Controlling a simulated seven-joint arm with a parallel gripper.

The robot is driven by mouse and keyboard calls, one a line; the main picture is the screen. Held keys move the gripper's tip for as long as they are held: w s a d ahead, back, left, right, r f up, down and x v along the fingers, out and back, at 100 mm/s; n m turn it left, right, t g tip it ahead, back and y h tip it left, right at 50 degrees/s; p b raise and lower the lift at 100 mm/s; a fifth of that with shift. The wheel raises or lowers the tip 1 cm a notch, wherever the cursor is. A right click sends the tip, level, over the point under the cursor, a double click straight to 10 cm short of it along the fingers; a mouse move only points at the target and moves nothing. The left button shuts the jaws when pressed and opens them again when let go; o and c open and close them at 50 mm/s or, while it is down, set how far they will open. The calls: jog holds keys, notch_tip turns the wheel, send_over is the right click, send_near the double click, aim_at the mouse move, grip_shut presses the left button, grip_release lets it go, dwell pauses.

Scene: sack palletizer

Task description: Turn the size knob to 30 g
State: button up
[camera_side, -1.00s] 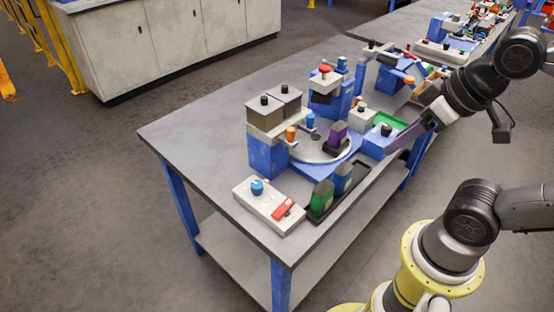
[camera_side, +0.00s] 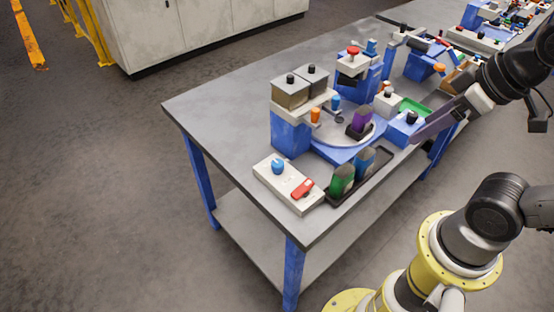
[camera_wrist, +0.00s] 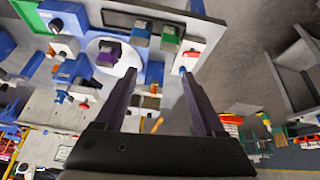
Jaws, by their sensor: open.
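A white control box (camera_side: 268,175) sits at the near left corner of the grey table, with a round blue knob (camera_side: 278,167) and a red switch (camera_side: 302,188) on top. Which knob is the size knob, and its dial marks, I cannot read. The box (camera_wrist: 207,32) also shows in the wrist view, its blue knob (camera_wrist: 182,70) beside the right finger's tip. My gripper (camera_side: 414,138) is well to the right of the box, over the table's right edge, fingers pointing down-left. In the wrist view my gripper (camera_wrist: 159,75) is open, with nothing held between its fingers.
A black tray (camera_side: 375,176) with a green pouch (camera_side: 341,181) and a blue pouch (camera_side: 364,160) lies beside the box. Behind are a round plate with a purple pouch (camera_side: 360,120), grey hoppers (camera_side: 291,91) on a blue stand, and other stations. The table's left part is clear.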

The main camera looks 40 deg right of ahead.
jog(key=w+a+r+n, duration=0.1)
jog(key=w+r+n, duration=0.3)
jog(key=w+r, duration=0.3)
jog(key=n+g, duration=0.6)
send_over(277, 163)
notch_tip(277, 163, down, 16)
notch_tip(277, 163, down, 13)
jog(key=shift+r, duration=0.1)
grip_shut()
